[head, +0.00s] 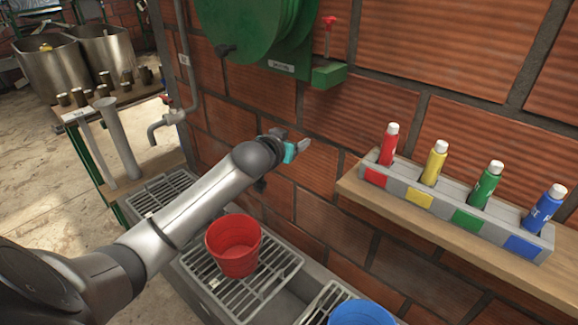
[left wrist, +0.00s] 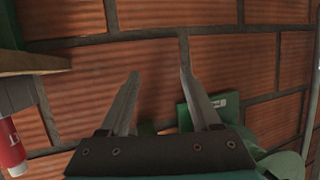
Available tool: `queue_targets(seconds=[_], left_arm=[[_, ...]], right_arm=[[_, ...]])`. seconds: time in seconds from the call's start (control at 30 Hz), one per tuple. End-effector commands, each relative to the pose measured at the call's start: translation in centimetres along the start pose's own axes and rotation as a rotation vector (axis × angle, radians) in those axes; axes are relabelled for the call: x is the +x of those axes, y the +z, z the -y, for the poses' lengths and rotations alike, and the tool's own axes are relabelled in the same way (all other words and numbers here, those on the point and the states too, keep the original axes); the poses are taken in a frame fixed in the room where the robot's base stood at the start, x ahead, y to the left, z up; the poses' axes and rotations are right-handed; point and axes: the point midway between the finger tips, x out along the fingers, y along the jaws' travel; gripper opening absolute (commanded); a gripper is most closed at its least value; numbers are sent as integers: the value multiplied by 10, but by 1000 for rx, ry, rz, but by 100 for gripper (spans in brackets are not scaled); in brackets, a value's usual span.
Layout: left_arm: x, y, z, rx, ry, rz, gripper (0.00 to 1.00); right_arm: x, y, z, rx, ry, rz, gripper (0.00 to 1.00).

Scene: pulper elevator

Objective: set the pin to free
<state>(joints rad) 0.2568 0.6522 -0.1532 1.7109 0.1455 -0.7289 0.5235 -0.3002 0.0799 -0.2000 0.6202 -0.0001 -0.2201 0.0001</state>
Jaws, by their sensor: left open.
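The pin (head: 329,36) has a red knob on a thin shaft and stands upright at a green bracket (head: 328,76) on the brick wall. The bracket is beside a large green reel (head: 255,28) with a small label plate (head: 281,67). My left gripper (head: 292,140) is open and empty, below and a little left of the bracket, apart from it. In the left wrist view the open fingers (left wrist: 158,75) face bare brick, and a green part with a white label (left wrist: 218,102) shows behind one finger. I cannot make out the pin there. My right gripper is not in view.
A wooden shelf (head: 452,240) at right holds a rack with red, yellow, green and blue bottles. A red bucket (head: 234,246) and a blue bucket (head: 362,313) are below. A pipe with a tap (head: 168,118) is at left. The wall below the bracket is clear.

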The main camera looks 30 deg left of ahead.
Motion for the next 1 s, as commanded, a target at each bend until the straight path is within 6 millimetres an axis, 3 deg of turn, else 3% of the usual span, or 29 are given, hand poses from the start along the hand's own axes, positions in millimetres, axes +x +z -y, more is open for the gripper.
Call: queue_targets(seconds=[0.2,0.4,1.0], left_arm=[[9,41,1,10,-6,59,64],[12,64,1,17,-9,93,64],[13,71,1,19,-9,102,64]], right_arm=[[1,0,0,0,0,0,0],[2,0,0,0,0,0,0],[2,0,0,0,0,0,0]])
